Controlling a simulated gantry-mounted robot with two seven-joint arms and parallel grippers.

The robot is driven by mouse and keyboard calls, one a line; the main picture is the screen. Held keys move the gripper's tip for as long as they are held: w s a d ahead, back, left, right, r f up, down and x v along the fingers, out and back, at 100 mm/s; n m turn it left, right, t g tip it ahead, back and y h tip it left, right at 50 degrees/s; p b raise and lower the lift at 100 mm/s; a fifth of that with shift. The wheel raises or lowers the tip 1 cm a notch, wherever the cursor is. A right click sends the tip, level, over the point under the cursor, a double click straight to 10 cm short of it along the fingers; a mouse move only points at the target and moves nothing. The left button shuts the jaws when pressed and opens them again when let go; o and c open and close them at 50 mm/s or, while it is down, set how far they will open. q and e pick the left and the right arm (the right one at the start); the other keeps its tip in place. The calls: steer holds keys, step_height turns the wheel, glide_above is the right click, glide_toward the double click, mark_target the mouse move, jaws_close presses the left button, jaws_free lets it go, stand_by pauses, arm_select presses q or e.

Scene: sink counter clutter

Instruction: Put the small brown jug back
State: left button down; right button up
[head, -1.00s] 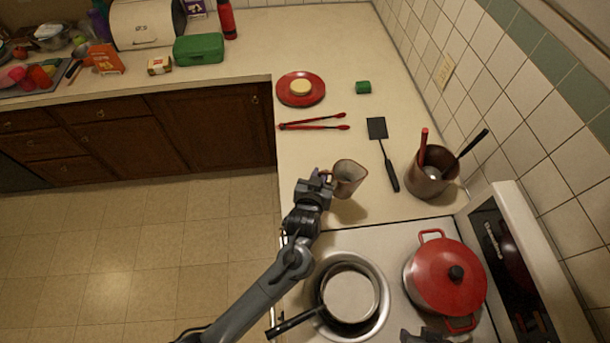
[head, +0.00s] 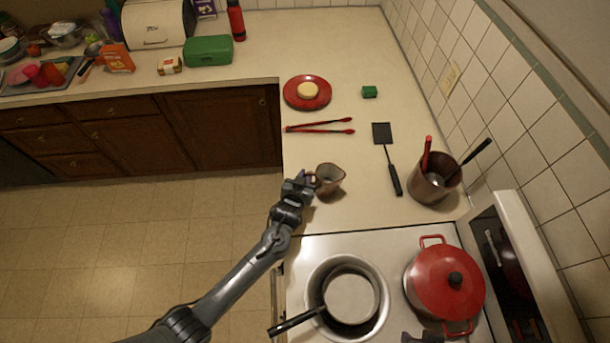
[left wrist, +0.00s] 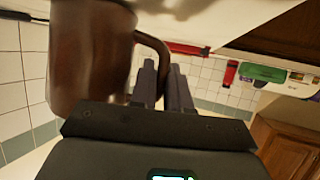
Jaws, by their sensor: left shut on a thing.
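The small brown jug (head: 329,180) is at the left edge of the counter beside the stove in the head view. My left gripper (head: 310,183) is shut on its handle, at the jug's left side. In the left wrist view the jug (left wrist: 90,55) fills the upper left, and its curved handle passes between the fingers of my left gripper (left wrist: 163,85). I cannot tell whether the jug's base touches the counter. My right gripper is not in view.
A brown utensil crock (head: 432,187) and a black spatula (head: 391,170) are to the right. Red tongs (head: 320,127) and a red plate (head: 292,98) lie behind. A steel pot (head: 318,287) and a red pot (head: 440,285) stand on the stove in front. Counter around the jug is clear.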

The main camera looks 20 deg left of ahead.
arm_select(q)
steer(key=c, duration=1.1)
jaws_free()
steer(key=shift+f+b, duration=0.4)
steer(key=shift+b, duration=0.1)
steer(key=v, duration=0.7)
steer(key=b+v, duration=0.1)
steer(key=v, duration=0.3)
steer(key=shift+s+d+f, duration=0.1)
steer(key=shift+s+f, duration=0.05)
steer(key=shift+f, duration=0.2)
steer(key=s+a+r+m+g, duration=0.1)
steer(key=s+g, duration=0.4)
steer(key=s, duration=0.7)
steer(key=s+a+r+m+g+h, duration=0.1)
steer(key=s+a+r+g, duration=0.1)
steer(key=s, duration=1)
steer(key=a+g, duration=0.1)
steer(key=g, duration=0.1)
steer(key=shift+s+a+r+m+g, duration=0.15)
steer(key=shift+s+a+m+g, duration=0.1)
steer(key=shift+m+g, duration=0.15)
